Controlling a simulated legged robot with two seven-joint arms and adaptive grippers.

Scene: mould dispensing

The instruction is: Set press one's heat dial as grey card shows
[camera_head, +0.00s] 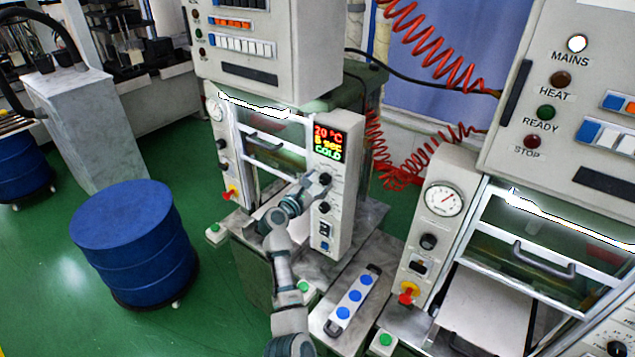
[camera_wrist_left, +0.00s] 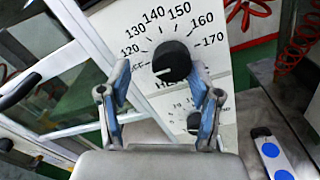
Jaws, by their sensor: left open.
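The heat dial (camera_wrist_left: 172,60) is a black knob on a white panel (camera_head: 336,215). Its scale runs from OFF through 120 to 170, and its pale mark points left, near OFF. My left gripper (camera_wrist_left: 160,78) is open, its blue-padded fingertips either side of the knob's lower part; I cannot tell whether they touch it. In the head view the left gripper (camera_head: 318,186) is at the panel's upper dial, just below the display (camera_head: 328,143), which reads 20 °C, 6 sec, COLD. I cannot make out a grey card. My right gripper is not in view.
A smaller dial (camera_wrist_left: 194,121) sits below the heat dial. A second press (camera_head: 440,215) stands at right. A blue drum (camera_head: 135,240) stands on the green floor at left.

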